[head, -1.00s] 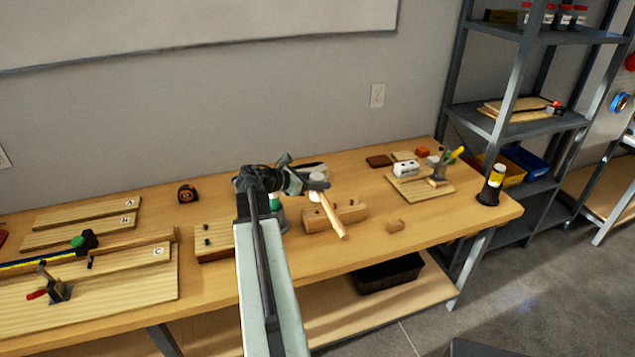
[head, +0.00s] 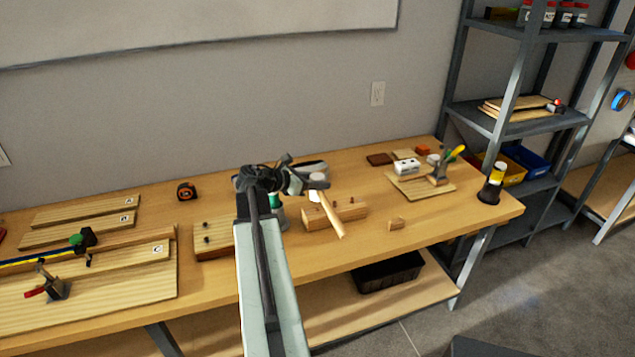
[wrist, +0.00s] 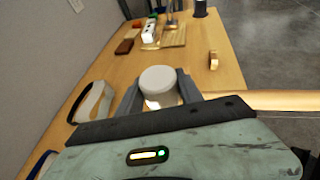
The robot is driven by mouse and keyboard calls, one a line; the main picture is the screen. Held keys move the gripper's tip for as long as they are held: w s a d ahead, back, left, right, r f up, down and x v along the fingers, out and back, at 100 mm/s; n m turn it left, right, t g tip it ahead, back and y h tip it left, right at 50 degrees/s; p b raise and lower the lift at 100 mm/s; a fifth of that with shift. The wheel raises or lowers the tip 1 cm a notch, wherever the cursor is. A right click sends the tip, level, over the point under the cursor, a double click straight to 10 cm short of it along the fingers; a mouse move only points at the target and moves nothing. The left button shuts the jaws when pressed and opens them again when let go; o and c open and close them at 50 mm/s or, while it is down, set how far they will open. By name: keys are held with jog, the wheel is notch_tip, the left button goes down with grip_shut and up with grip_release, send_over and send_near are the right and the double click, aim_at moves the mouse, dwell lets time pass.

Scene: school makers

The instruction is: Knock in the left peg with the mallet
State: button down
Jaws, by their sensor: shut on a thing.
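My gripper (head: 316,184) is shut on the mallet, above the workbench. The mallet has a pale round head and a wooden handle (head: 332,218) that slants down to the right. In the wrist view the white mallet head (wrist: 158,82) sits between my gripper's fingers (wrist: 158,95), and the handle (wrist: 265,101) runs off to the right. The left peg (head: 206,226) shows upright at the block's left side. My arm hides the block's right part. The mallet is apart from the pegs.
A wooden block (head: 350,211) stands behind the mallet handle. A small wood piece (head: 397,224) lies right of it. A board with tools (head: 408,190) is farther right. Boards and a clamp (head: 52,283) fill the left. A tape measure (head: 187,191) sits at the back.

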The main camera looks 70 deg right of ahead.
aim_at(311, 197)
notch_tip(311, 197, down, 6)
jog(key=b, duration=0.6)
jog(key=shift+f, duration=0.25)
notch_tip(311, 197, up, 7)
jog(key=p, duration=0.6)
jog(key=shift+r+p, duration=0.1)
jog(key=shift+p, duration=0.2)
jog(key=shift+f+b, duration=0.3)
jog(key=shift+f, duration=0.05)
